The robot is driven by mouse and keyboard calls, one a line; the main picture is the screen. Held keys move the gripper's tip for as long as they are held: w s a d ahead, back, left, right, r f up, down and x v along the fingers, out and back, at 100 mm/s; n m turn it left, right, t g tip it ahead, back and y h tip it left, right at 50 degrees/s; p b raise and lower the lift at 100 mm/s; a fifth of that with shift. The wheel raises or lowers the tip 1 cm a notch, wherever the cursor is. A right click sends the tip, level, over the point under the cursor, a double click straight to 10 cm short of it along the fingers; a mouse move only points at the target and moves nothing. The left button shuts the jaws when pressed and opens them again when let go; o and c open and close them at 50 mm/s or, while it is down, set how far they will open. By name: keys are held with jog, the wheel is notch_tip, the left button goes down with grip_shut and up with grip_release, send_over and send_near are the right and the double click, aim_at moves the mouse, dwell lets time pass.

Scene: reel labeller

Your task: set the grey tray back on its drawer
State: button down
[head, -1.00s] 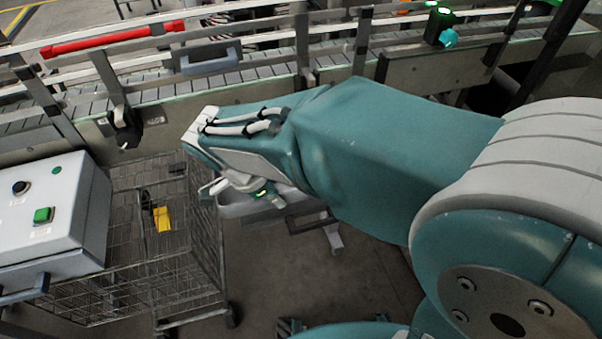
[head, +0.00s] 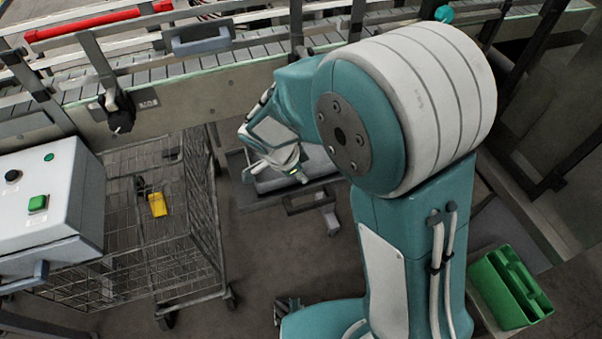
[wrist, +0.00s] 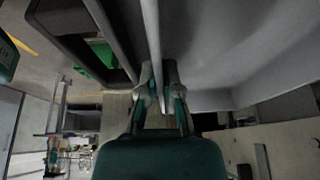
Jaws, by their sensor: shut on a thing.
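The grey tray (head: 268,186) is partly hidden under my wrist in the head view. In the wrist view it fills the upper right as a smooth grey surface (wrist: 225,45). My gripper (wrist: 162,105) is shut on the tray's thin rim, one finger on each side. In the head view my gripper (head: 296,173) is small and partly covered by the arm. The drawer (head: 250,206) shows below and around the tray, with a dark handle (head: 312,200) at its front. Whether the tray touches the drawer is hidden.
A wire cart (head: 150,240) holding a yellow item (head: 157,204) stands left of the drawer. A grey control box (head: 45,205) is farther left. The conveyor (head: 200,65) runs behind. A green caddy (head: 510,285) sits at lower right. Floor is open before the drawer.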

jog(key=shift+a, duration=0.2)
jog(key=c, duration=1.1)
grip_release()
jog(key=shift+d, duration=0.3)
jog(key=shift+a+r, duration=0.2)
jog(key=v, duration=1.2)
jog(key=shift+s+d+r+n+t+y, duration=0.75)
jog(key=shift+s+d+r+n, duration=0.65)
jog(key=shift+s+d+n, duration=1.3)
jog(key=shift+s+d+r+n+t+y, duration=0.7)
jog(key=shift+s+d+r+n, duration=0.7)
jog(key=shift+s+d+n, duration=1.25)
jog(key=shift+s+d+r+n+t+y, duration=0.7)
jog(key=shift+s+d+r+n, duration=1)
jog(key=shift+d, duration=1.6)
